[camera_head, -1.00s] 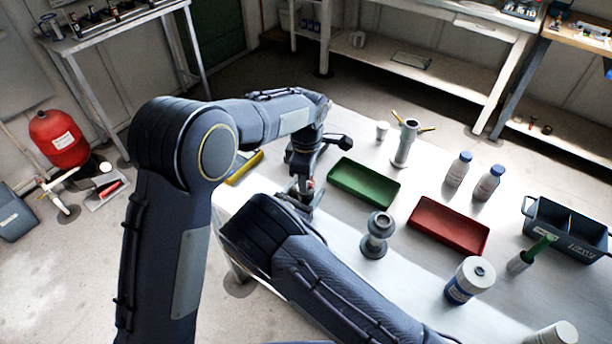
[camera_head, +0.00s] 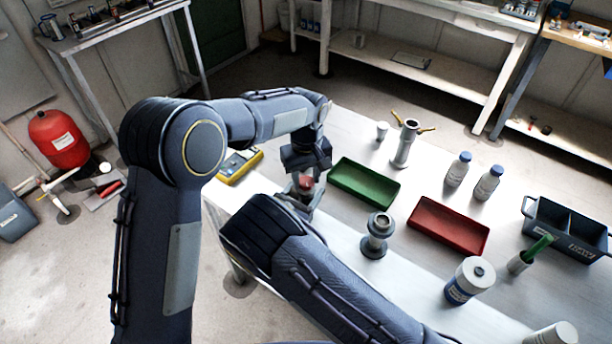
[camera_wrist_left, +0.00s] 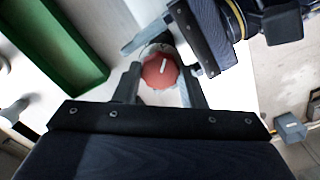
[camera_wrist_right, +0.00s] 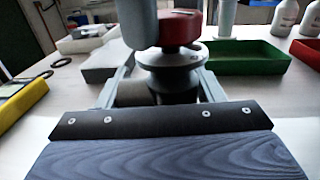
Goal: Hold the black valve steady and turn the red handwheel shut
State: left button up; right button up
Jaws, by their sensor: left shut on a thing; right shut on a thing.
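The red handwheel (camera_head: 306,182) sits on top of the black valve near the table's left edge. In the left wrist view the handwheel (camera_wrist_left: 160,70) lies between the fingers of my left gripper (camera_wrist_left: 160,82), with a pale mark on its face. My left gripper comes from above and is shut on the wheel. In the right wrist view the dark valve body (camera_wrist_right: 168,88) stands upright under a grey round flange, between the fingers of my right gripper (camera_wrist_right: 165,76), which is shut on it. The left fingers flank the wheel (camera_wrist_right: 180,28) there. The valve's lower part is hidden.
A green tray (camera_head: 364,183) lies right of the valve, and a red tray (camera_head: 448,226) farther right. A grey flanged fitting (camera_head: 376,236) stands in front. A yellow-edged device (camera_head: 240,165) lies at the left table edge. A stand with brass arms (camera_head: 405,144) is behind.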

aim_at(307, 181)
pick_arm(q)
jog(key=m, duration=1.2)
jog(key=shift+m, duration=0.4)
jog(key=m, duration=1.3)
jog(key=o, duration=1)
jog(key=shift+r, duration=0.15)
notch_tip(307, 181, up, 12)
